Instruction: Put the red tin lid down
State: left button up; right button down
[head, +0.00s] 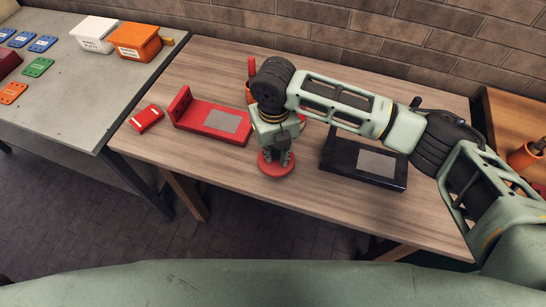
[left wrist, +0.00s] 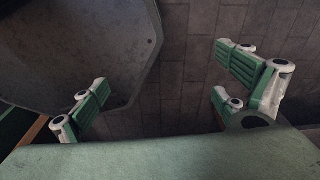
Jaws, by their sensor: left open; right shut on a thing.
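The red tin lid (head: 276,165) is a round red disc near the front edge of the wooden table, below my right gripper (head: 279,158). My right gripper points down and is shut on the lid. I cannot tell whether the lid touches the table top or is just above it. My left gripper (left wrist: 165,90) shows in the left wrist view with its green fingers wide apart and nothing between them. My left gripper is not in the head view.
The wooden table (head: 225,75) also bears a red stand (head: 190,118), a small red box (head: 146,119) and a black stand (head: 340,165). A grey table (head: 75,90) at left holds a white box (head: 95,33), an orange box (head: 135,40) and several coloured cards. The front middle is clear.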

aim_at(273, 159)
jog(key=shift+w+a+f, duration=0.1)
jog(key=shift+a+f, duration=0.05)
jog(key=shift+f, duration=0.35)
notch_tip(273, 159, down, 3)
jog(key=shift+f+p, duration=0.2)
jog(key=shift+p, duration=0.3)
jog(key=shift+f, duration=0.15)
jog(key=c, duration=2)
grip_release()
jog(key=shift+c, duration=0.2)
jog(key=o, duration=0.4)
jog(key=shift+c, duration=0.2)
pick_arm(q)
jog(key=shift+s+a+r, duration=0.25)
jog(key=shift+s+r, duration=0.2)
jog(key=shift+s, duration=0.05)
